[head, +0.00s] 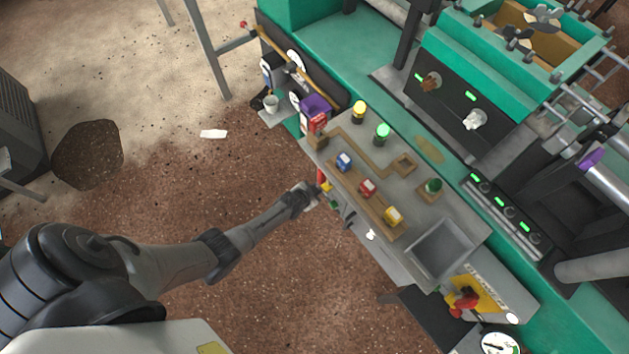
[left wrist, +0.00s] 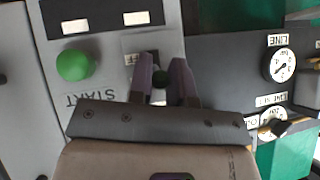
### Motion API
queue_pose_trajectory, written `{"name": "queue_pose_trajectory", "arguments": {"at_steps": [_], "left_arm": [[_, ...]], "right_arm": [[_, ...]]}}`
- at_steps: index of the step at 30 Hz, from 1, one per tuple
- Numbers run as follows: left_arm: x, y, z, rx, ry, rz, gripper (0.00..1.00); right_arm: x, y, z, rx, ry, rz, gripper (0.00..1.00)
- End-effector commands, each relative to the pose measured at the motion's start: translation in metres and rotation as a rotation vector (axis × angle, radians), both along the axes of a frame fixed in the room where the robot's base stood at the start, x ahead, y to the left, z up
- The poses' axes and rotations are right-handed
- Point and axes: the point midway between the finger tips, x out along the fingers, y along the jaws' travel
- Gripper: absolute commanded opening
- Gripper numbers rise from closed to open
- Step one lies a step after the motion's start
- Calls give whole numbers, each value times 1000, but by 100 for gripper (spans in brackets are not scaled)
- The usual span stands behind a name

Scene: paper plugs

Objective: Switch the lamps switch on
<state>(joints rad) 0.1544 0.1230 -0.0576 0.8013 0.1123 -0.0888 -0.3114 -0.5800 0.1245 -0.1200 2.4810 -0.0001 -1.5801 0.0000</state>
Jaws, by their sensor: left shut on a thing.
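My left gripper (head: 316,193) is at the front face of the grey counter, its arm reaching in from the left. In the left wrist view, its two dark purple fingers (left wrist: 163,75) are in front of a small switch plate (left wrist: 130,48) on a light grey panel. The gripper is shut on a small part there, taken to be the switch; the fingers hide most of it. The plate's label is partly covered; its visible letters look like the end of OFF. My right gripper is not in view.
A green START button (left wrist: 75,65) is left of the fingers, below two lit rectangles. A dark panel with gauges (left wrist: 282,65) is at right. The counter carries a yellow lamp (head: 359,110), a green lamp (head: 382,132) and coloured blocks (head: 367,187). Brown floor (head: 200,190) lies open before it.

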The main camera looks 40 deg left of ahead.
Motion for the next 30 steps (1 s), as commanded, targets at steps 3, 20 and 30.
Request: {"name": "queue_pose_trajectory", "arguments": {"at_steps": [3, 20, 30], "left_arm": [[2, -1, 6, 11, 59, 0, 0], [3, -1, 6, 34, 164, -1, 0], [3, -1, 6, 33, 163, 0, 25]], "right_arm": [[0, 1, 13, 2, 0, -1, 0], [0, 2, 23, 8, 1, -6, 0], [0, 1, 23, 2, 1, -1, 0]]}}
